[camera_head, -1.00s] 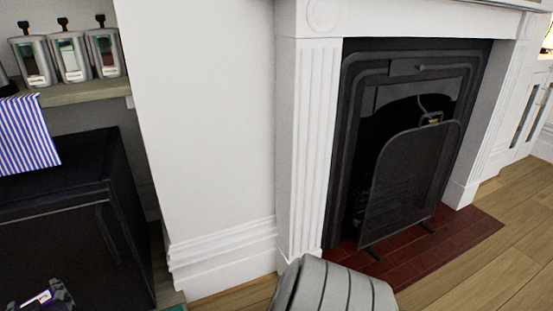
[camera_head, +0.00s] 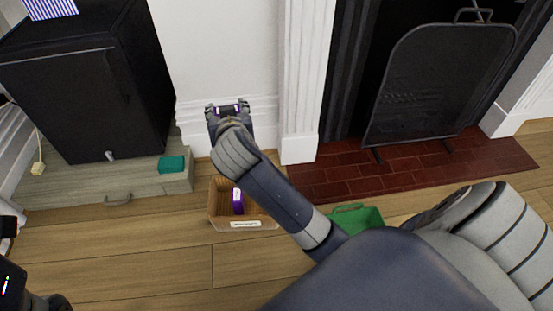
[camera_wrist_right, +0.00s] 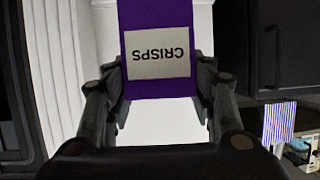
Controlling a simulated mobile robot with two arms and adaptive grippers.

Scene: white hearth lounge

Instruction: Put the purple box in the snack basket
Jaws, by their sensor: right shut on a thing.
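A purple box marked "CRISPS" (camera_wrist_right: 156,52) is held between the fingers of my right gripper (camera_wrist_right: 157,100). In the head view that gripper (camera_head: 228,107) is in front of the white wall, up-picture from the basket, with purple edges showing between its fingers. A brown basket (camera_head: 217,217) with a white label stands on the wood floor; the label is too small to read. Another purple item with a white patch (camera_head: 238,203) is inside it. My left gripper (camera_head: 15,290) is partly in view at the lower left edge, dark and unclear.
A black cabinet (camera_head: 80,95) stands on a low grey wooden base (camera_head: 90,188) at left, with a teal item (camera_head: 172,164) on it. A green container (camera_head: 358,218) is right of the basket, partly behind my arm. A fireplace screen (camera_head: 440,85) stands on red tiles.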

